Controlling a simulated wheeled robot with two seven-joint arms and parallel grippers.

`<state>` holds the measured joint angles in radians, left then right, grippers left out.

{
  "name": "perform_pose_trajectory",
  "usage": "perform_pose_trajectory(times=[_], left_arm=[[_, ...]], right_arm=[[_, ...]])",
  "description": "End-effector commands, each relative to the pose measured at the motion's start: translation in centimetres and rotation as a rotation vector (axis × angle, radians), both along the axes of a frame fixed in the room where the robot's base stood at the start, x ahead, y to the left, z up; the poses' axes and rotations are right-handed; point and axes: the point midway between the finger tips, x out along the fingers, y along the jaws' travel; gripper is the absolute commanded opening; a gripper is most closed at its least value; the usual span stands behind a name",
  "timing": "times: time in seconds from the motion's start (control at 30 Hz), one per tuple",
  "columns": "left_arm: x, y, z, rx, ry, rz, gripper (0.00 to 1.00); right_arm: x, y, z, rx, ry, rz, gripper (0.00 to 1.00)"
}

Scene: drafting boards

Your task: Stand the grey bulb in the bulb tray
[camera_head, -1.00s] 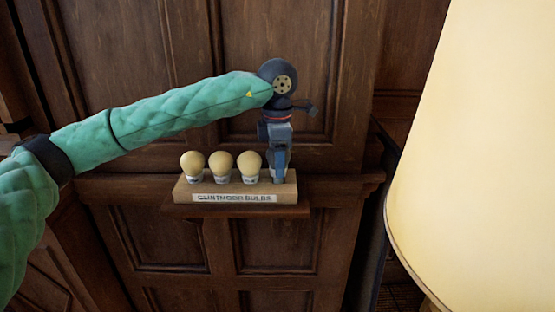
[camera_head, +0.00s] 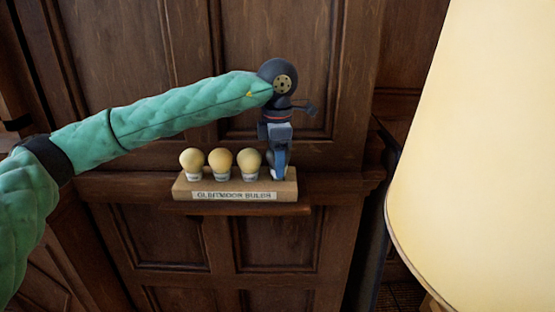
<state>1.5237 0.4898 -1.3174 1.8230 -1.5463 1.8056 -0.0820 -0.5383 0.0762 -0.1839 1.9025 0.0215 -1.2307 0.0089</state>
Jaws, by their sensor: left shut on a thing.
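The bulb tray (camera_head: 184,190) is a light wooden block with a label on its front, on a dark wooden ledge. Three pale yellow bulbs, the left one (camera_head: 192,160), the middle one (camera_head: 220,161) and the right one (camera_head: 249,161), stand upright in it. My left gripper (camera_head: 277,170) points down at the tray's right end, just right of the third bulb. It is shut on what seems to be the grey bulb, which its fingers almost wholly hide. I cannot tell whether that bulb touches the tray. My right gripper is not in view.
A large cream lampshade (camera_head: 480,150) fills the right side. Dark wood panelling (camera_head: 100,60) stands behind the ledge (camera_head: 335,183). The air in front of the tray is clear.

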Motion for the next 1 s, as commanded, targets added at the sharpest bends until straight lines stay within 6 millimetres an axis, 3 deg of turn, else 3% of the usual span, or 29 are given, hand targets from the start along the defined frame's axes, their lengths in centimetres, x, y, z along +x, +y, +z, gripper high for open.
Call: perform_pose_trajectory(times=[0.77, 0.8, 0.9, 1.0], left_arm=[[-0.01, -0.01, -1.01, 0.000, 0.000, 0.000, 0.36], [-0.01, -0.01, -0.94, 0.000, 0.000, 0.000, 0.55], [-0.01, -0.01, -0.93, 0.000, 0.000, 0.000, 0.75], [-0.01, -0.01, -0.93, 0.000, 0.000, 0.000, 0.77]], right_arm=[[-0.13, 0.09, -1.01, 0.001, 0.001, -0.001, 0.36], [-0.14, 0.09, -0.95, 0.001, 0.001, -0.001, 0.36], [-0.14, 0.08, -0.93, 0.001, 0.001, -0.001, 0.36], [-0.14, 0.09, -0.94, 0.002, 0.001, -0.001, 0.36]])
